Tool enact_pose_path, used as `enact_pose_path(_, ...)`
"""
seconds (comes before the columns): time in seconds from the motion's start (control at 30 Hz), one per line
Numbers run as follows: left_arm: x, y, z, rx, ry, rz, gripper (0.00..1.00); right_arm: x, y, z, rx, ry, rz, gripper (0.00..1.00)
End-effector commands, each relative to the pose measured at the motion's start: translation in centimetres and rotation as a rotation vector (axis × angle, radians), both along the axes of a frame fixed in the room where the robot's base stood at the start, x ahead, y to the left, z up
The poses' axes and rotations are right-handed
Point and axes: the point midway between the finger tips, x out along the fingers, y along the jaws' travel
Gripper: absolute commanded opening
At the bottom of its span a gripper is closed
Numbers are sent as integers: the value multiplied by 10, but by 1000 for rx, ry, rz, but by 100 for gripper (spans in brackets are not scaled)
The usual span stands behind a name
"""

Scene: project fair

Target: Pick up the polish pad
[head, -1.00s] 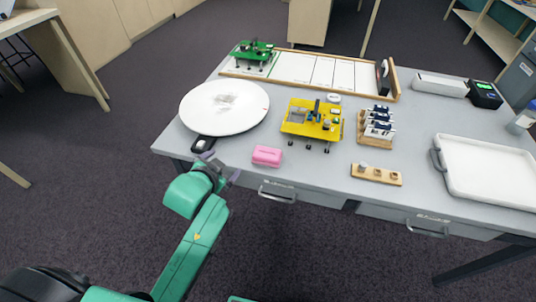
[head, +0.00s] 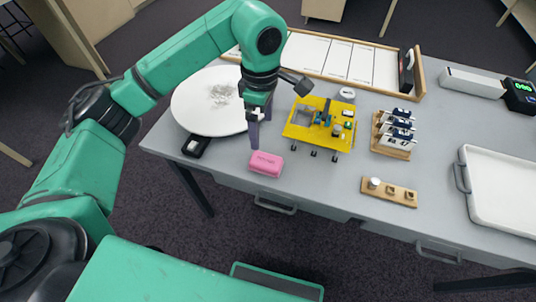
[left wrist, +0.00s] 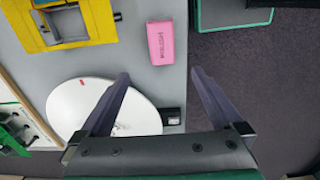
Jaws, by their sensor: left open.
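The polish pad is a small pink block (head: 266,164) lying near the front edge of the grey table. It also shows in the left wrist view (left wrist: 161,42), past the fingertips and in line with the gap between them. My left gripper (head: 261,130) is open and empty, pointing down just behind the pad in the head view. It also shows in the left wrist view (left wrist: 160,74) with its two fingers spread wide. The fingers do not enclose the pad. My right gripper is not in view.
A white round disc (head: 195,105) is left of the gripper, with a small black device (head: 196,146) at its front. A yellow board on legs (head: 305,130) stands close right of the pad. A wooden strip (head: 389,192) and white tray (head: 500,190) are further right.

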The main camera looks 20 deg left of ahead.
Motion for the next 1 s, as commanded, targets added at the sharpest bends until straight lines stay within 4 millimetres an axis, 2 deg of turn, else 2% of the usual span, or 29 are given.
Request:
enact_pose_path(0.3,-2,-1,-74,-3,6,-1,100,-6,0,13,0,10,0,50)
enact_pose_path(0.47,-2,-2,-94,-5,6,-1,100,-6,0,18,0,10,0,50)
enact_pose_path(0.63,-2,-2,-128,-6,7,-1,100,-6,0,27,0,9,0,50)
enact_pose_path(0.73,-1,-2,-137,-6,2,-3,100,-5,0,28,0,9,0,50)
enact_pose_path(0.9,-1,-2,-139,-6,1,-3,100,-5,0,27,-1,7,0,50)
enact_pose_path(0.93,-1,-2,-138,-6,1,-3,92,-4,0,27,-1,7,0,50)
enact_pose_path(1.0,-1,-2,-138,-6,1,-3,66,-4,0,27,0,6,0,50)
